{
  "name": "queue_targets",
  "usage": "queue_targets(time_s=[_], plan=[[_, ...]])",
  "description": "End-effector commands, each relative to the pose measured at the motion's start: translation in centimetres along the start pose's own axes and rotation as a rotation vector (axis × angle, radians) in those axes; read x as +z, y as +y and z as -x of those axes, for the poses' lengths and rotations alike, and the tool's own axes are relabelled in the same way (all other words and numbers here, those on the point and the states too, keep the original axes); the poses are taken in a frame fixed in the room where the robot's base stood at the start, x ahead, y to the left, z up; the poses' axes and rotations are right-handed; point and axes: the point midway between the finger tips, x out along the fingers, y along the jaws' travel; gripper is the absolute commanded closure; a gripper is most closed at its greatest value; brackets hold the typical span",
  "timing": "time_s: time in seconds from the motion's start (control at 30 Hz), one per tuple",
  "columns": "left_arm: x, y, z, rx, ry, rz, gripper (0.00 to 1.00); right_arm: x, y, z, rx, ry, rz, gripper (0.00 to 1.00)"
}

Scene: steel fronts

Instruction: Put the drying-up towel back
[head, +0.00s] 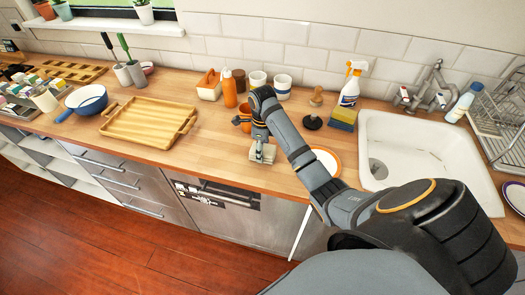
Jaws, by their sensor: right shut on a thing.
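My right gripper (261,141) reaches over the worktop from the lower right and points down near the front edge. It is shut on a small pale grey thing (263,154), which I take to be the drying-up towel. Most of it is hidden by the fingers, and its full shape cannot be told. An orange mug (244,117) stands close behind the gripper on its left. My left gripper is not in view.
A wooden tray (150,121) lies left of the gripper. A plate (326,158) and the sink (425,145) are to the right. A spray bottle (351,84) and sponges (343,119) stand behind. Steel fronts with bar handles (143,206) run below the worktop.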

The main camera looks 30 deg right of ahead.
Motion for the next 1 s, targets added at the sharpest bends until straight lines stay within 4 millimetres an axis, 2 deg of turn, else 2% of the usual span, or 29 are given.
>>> queue_targets(time_s=[0.17,0.2,0.37,0.77,0.87,1.0], plan=[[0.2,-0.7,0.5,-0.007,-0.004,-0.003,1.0,0.0,0.0,-0.2,0.0,-0.001,0.001,0.74],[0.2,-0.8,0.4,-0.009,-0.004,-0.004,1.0,0.1,0.0,-0.3,-0.001,-0.002,0.001,0.42],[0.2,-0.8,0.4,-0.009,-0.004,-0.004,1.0,0.1,0.0,-0.3,-0.001,-0.002,0.001,0.22],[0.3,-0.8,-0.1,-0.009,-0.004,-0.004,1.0,0.1,-0.1,-0.1,-0.002,-0.002,0.001,0.22],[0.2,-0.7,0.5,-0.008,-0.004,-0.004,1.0,0.1,-0.1,1.2,-0.003,-0.003,0.001,0.22],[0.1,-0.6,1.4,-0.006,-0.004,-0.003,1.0,0.1,-0.1,3.9,-0.004,-0.003,0.001,0.22]])
